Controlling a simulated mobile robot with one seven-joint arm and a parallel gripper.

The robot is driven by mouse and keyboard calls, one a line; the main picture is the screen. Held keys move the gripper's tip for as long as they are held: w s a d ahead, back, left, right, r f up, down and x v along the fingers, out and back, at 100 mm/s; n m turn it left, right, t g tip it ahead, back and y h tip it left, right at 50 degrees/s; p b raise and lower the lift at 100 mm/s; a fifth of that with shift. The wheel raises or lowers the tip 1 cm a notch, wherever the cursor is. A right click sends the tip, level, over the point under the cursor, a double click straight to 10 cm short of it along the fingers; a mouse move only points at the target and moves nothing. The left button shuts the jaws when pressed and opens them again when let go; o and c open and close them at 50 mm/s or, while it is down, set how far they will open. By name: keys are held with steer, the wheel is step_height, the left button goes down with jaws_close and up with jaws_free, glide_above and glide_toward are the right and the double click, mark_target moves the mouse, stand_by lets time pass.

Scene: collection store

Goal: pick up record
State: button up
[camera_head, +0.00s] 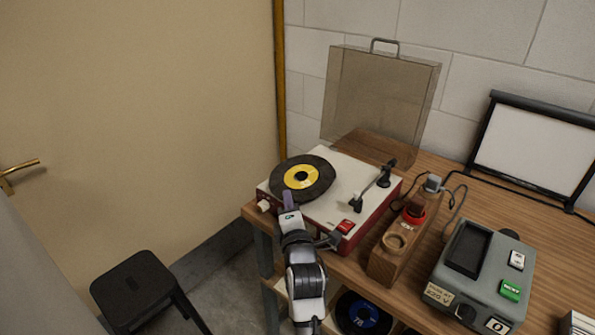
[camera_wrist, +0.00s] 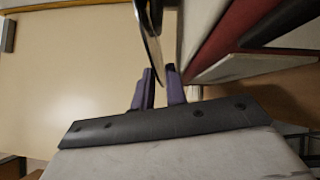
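The record (camera_head: 323,184) is black with a yellow label and lies on the red-and-white record player (camera_head: 326,211), towards its left side. In the wrist view the record (camera_wrist: 150,35) shows edge-on as a thin disc. My gripper (camera_head: 288,198) is at the record's near edge. Its purple fingers (camera_wrist: 160,88) stand apart with a gap between them, and the record's rim reaches into that gap. I cannot see contact on both sides of the rim. The tonearm (camera_head: 372,187) is on the right of the player, away from the record.
The player's clear lid (camera_head: 380,95) stands open behind it. A wooden block with round holes (camera_head: 386,262) and a grey device (camera_head: 484,265) are to the right on the wooden table (camera_head: 533,227). A black stool (camera_head: 135,287) is at lower left. Another record (camera_head: 362,313) shows below the tabletop.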

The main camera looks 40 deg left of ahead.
steer(key=shift+w+a, duration=0.15)
steer(key=shift+c, duration=0.4)
jaws_close()
steer(key=shift+r, duration=0.1)
